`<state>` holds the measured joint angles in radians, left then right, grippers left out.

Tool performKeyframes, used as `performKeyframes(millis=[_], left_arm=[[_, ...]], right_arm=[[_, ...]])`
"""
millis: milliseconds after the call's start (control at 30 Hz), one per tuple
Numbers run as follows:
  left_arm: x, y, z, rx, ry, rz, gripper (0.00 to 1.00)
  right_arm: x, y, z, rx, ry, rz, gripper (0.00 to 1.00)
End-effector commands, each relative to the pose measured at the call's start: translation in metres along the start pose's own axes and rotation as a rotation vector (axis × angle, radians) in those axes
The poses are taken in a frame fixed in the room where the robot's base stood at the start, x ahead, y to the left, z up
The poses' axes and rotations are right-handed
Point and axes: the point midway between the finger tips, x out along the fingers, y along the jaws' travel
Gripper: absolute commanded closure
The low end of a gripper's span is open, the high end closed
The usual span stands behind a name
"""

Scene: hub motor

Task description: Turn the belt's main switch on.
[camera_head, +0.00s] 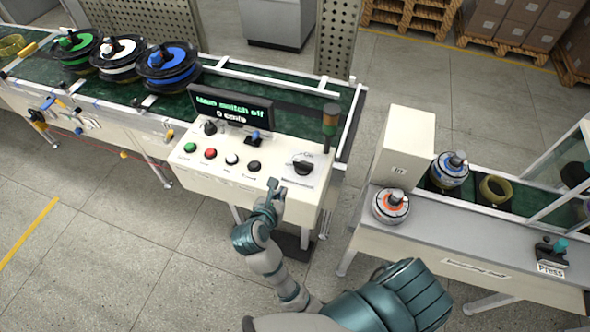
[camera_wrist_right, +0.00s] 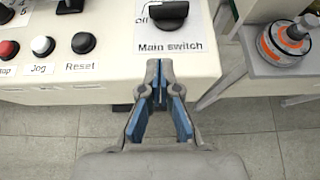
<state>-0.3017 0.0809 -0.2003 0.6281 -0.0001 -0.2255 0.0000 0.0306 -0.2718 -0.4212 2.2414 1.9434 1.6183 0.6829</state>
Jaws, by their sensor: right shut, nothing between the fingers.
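The main switch (camera_head: 303,167) is a black rotary knob on a white plate at the right of the cream control panel. In the right wrist view the knob (camera_wrist_right: 162,13) sits above the label "Main switch", with "Off" at its left. The display (camera_head: 231,107) reads "Main switch off" in green. My right gripper (camera_head: 273,186) is at the panel's front edge, left of and below the knob, apart from it. In the right wrist view the right gripper (camera_wrist_right: 159,66) is shut and empty, with its tips just below the label. My left gripper is not in view.
Green (camera_head: 190,148), red (camera_head: 210,153), white (camera_head: 232,158) and black (camera_head: 254,166) buttons line the panel's front. A signal lamp (camera_head: 330,119) stands behind the knob. Hub motors (camera_head: 168,65) sit on the belt behind. A workbench (camera_head: 460,240) stands at right.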

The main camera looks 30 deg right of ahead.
Motion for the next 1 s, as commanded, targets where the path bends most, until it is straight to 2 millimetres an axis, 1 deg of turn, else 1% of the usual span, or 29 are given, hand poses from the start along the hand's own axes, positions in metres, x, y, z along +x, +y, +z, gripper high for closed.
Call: performKeyframes(millis=[67,167,267,500,567,600,700,800,1000], left_arm=[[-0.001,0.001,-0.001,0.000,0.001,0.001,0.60],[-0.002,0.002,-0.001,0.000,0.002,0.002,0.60],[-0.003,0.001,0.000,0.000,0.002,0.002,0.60],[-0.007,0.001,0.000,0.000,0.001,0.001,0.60],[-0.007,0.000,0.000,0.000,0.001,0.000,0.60],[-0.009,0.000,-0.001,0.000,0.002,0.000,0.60],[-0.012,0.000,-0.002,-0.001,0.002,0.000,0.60],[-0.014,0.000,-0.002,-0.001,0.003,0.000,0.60],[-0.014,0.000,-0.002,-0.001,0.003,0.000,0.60]], right_arm=[[0.004,0.001,0.000,-0.002,-0.002,-0.001,1.00],[0.015,0.001,0.001,-0.004,-0.004,-0.002,1.00],[0.034,0.001,0.001,-0.006,-0.005,-0.002,1.00],[0.087,-0.001,0.001,-0.007,-0.005,-0.004,1.00],[0.099,-0.001,0.002,-0.005,-0.004,-0.004,1.00],[0.105,-0.001,0.005,-0.004,-0.005,-0.002,1.00],[0.118,-0.001,0.013,-0.002,-0.005,-0.002,1.00],[0.126,0.000,0.017,-0.005,-0.004,-0.002,1.00],[0.133,0.000,0.020,-0.002,-0.002,-0.001,1.00]])
